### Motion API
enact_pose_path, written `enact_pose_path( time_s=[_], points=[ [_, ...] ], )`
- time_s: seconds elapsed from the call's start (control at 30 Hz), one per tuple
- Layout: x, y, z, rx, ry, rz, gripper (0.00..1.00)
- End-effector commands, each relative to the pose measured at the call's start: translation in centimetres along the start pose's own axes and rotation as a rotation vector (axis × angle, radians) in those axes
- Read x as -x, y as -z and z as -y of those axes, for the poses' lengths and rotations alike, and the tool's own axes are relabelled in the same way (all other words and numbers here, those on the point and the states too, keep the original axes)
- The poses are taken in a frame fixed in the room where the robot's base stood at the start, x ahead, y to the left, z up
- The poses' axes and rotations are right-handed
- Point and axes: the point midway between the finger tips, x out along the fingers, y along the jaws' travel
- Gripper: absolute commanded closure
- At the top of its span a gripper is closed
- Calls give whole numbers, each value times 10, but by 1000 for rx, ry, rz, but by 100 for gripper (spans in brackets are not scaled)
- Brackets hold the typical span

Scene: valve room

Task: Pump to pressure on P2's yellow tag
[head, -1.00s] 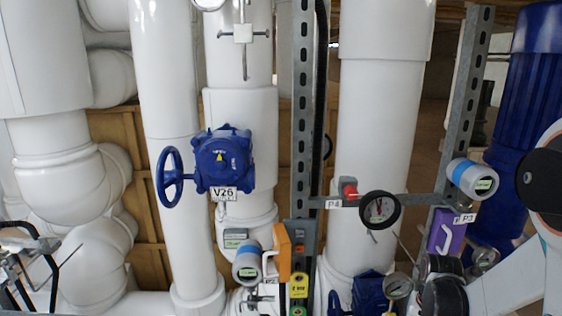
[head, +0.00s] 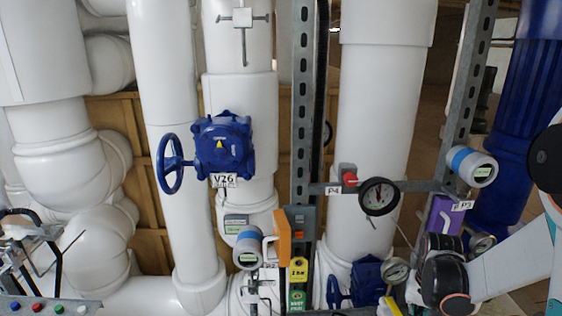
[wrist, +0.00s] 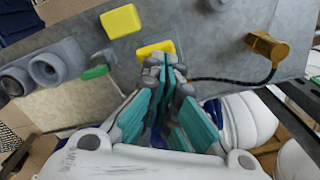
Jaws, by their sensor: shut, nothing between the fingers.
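In the head view, a yellow tag (head: 299,268) hangs on the steel upright, above a green tag (head: 297,299); its writing is too small to read. A small label that seems to read P2 (head: 268,267) is left of it, beside a blue-banded grey gauge (head: 247,248) with a small display. An orange block (head: 283,236) is right of that gauge. In the wrist view, my gripper (wrist: 166,62) is shut and empty, its tips in front of or near a yellow block (wrist: 155,48); contact cannot be told. The pump is not clearly identifiable.
The wrist view shows another yellow block (wrist: 121,20), an orange plug (wrist: 268,46) with a black cable, and grey ports (wrist: 50,66).

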Motion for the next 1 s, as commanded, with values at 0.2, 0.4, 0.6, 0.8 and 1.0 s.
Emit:
enact_pose_path(
  time_s=[0.2,0.4,0.6,0.8,1.0],
  points=[
    [5,0,0,0,0,0,100],
    [3,0,0,0,0,0,100],
    [-8,0,0,0,0,0,100],
    [-21,0,0,0,0,0,100],
    [-34,0,0,0,0,0,100]
  ],
)
